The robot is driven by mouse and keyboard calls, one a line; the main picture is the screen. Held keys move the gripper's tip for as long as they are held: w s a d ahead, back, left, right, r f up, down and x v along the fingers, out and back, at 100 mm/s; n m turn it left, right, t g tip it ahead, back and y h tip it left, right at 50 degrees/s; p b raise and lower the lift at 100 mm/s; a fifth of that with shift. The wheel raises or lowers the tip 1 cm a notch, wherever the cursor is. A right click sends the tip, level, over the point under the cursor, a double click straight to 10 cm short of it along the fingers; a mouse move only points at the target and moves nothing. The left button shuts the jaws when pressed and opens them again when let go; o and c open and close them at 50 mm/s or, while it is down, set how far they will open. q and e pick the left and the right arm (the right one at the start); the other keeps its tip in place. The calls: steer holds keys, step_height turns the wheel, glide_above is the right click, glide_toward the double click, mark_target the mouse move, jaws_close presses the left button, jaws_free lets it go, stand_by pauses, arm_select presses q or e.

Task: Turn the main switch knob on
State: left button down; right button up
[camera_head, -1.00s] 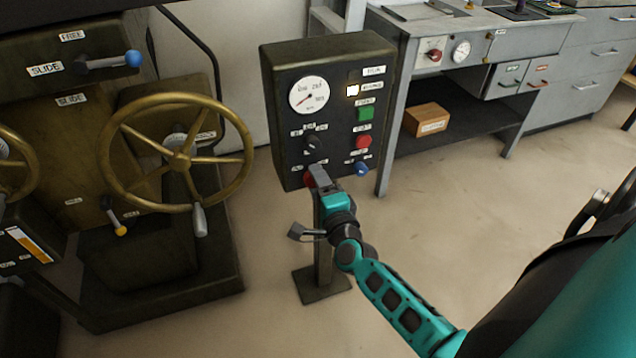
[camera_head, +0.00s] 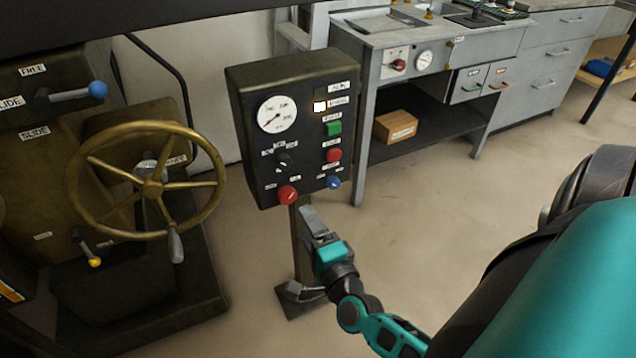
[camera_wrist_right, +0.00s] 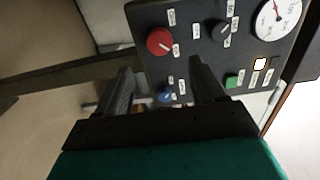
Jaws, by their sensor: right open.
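A dark control panel (camera_head: 243,102) stands on a post. A red round knob (camera_head: 288,195) sits at its lower left, with a black pointer knob (camera_head: 284,161) above it. Their small labels are too blurred to read, so I cannot tell which is marked main switch. My right gripper (camera_head: 308,220) is open and empty, below and in front of the panel, apart from the knobs. In the right wrist view the red knob (camera_wrist_right: 160,41) and black knob (camera_wrist_right: 221,31) lie beyond the open fingers (camera_wrist_right: 162,82). My left gripper is out of view.
The panel also has a blue knob (camera_head: 333,182), red button (camera_head: 333,155), green button (camera_head: 334,128), lit white lamp (camera_head: 320,106) and dial (camera_head: 277,114). A machine with a brass handwheel (camera_head: 150,127) stands left, a grey workbench (camera_head: 358,150) behind right. Floor at right is clear.

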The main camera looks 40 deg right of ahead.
steer(key=shift+v, duration=2.1)
